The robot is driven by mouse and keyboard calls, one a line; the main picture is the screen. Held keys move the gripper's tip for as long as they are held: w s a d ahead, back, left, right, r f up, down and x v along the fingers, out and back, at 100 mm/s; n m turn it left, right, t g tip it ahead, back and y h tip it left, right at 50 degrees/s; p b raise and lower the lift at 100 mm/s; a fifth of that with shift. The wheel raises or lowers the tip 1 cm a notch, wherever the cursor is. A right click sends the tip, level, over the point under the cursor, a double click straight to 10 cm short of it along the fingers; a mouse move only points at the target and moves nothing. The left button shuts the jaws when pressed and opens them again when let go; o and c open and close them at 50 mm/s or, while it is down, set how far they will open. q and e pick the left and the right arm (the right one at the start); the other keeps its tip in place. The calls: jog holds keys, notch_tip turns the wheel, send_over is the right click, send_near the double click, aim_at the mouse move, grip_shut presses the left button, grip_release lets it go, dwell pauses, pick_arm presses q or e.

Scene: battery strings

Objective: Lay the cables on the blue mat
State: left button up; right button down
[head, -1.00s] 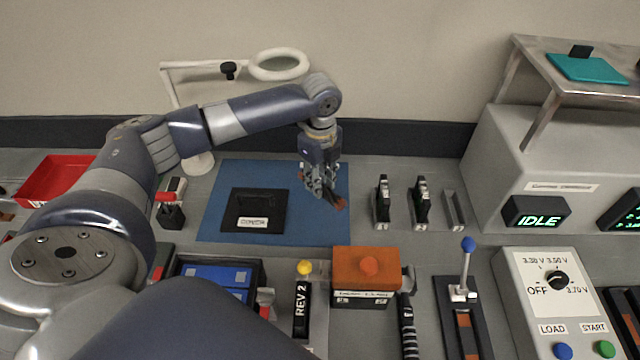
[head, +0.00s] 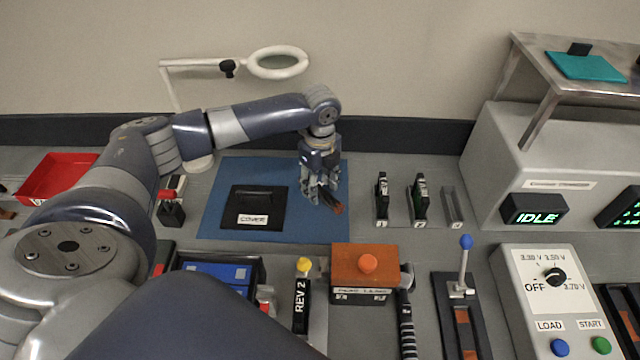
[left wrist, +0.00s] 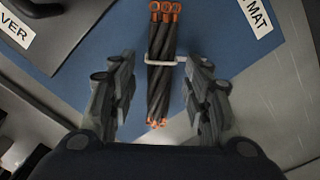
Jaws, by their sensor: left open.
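The blue mat (head: 222,222) lies on the bench with a black plate labelled COVER (head: 258,200) on its left part. The cables (left wrist: 162,65) are a black twisted bundle with copper-coloured lugs and a pale tie. In the left wrist view they lie between the two open fingers of my left gripper (left wrist: 163,100), with a gap on each side. In the head view the cables (head: 333,205) show below the left gripper (head: 320,190) at the mat's right side. Whether they rest fully on the mat is hard to tell. My right gripper is not in view.
Several slotted holders (head: 420,200) stand right of the mat. An orange-topped box (head: 366,265) and a lever panel (head: 462,310) stand in front. A magnifier lamp (head: 278,63) is behind. A red tray (head: 58,178) sits at the far left.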

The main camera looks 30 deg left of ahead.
aim_at(320, 188)
pick_arm(q)
notch_tip(320, 188, up, 8)
jog(key=shift+f+b, duration=0.15)
jog(key=shift+b, duration=0.55)
